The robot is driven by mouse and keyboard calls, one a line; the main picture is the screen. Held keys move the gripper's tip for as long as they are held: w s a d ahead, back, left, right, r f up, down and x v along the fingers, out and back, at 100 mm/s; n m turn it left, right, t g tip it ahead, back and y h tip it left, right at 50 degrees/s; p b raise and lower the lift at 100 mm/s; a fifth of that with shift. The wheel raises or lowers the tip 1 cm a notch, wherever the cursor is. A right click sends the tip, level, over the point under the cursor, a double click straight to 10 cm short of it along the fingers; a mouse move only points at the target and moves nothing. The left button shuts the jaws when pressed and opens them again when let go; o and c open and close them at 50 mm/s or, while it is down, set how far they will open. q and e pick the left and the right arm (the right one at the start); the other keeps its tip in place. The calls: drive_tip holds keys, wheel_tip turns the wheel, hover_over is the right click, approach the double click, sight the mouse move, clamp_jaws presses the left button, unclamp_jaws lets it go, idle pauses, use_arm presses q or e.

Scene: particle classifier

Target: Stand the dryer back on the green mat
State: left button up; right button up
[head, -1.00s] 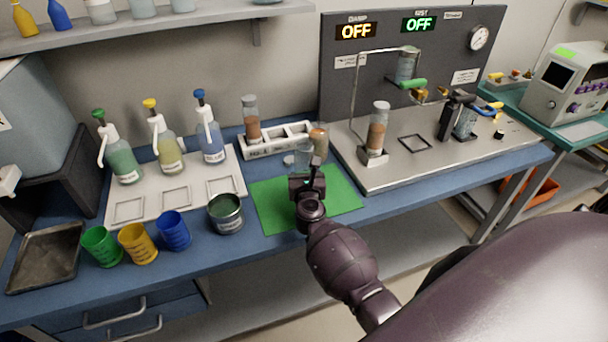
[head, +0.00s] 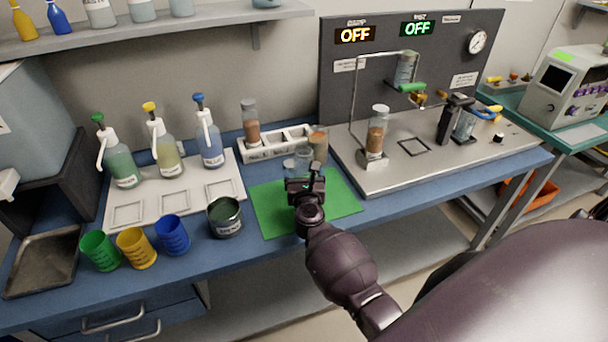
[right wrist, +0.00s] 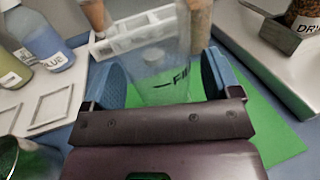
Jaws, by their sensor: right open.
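A clear glass tube with brown grains (head: 377,135) stands upright in a holder on the steel bench; the holder's partly cut-off label (right wrist: 307,26) begins "DR" in the right wrist view. I cannot tell for certain that this is the dryer. The green mat (head: 335,205) lies on the blue table. My right gripper (head: 305,184) is open above the mat's back left part. In the right wrist view its blue fingers (right wrist: 162,80) are spread either side of a clear vessel (right wrist: 160,90) marked "FIL"; contact is unclear. My left gripper is out of view.
A brown-filled tube (head: 318,146) stands behind the mat. A white rack (head: 270,146) holds another tube (head: 250,125). The mat's right part is bare.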

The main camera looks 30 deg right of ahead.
drive_tip(key=shift+s+a+r, duration=0.1)
drive_tip(key=shift+s, duration=0.1)
drive_tip(key=s+a+n+t+y, duration=0.3)
drive_tip(key=s+a+n+y, duration=0.35)
drive_tip(key=s+n, duration=0.8)
drive_tip(key=s+a+f+n+g+y, duration=0.1)
drive_tip(key=s+f+n+g, duration=0.2)
drive_tip(key=n, duration=1.1)
drive_tip(key=s+a+f+n+g+y, duration=0.1)
drive_tip(key=s+a+f+n+g, duration=0.1)
drive_tip(key=s+f+n+g, duration=0.2)
drive_tip(key=s+f+n, duration=0.3)
drive_tip(key=s+n, duration=0.4)
drive_tip(key=n, duration=0.3)
drive_tip(key=shift+s+a+f, duration=0.2)
drive_tip(key=shift+f, duration=0.2)
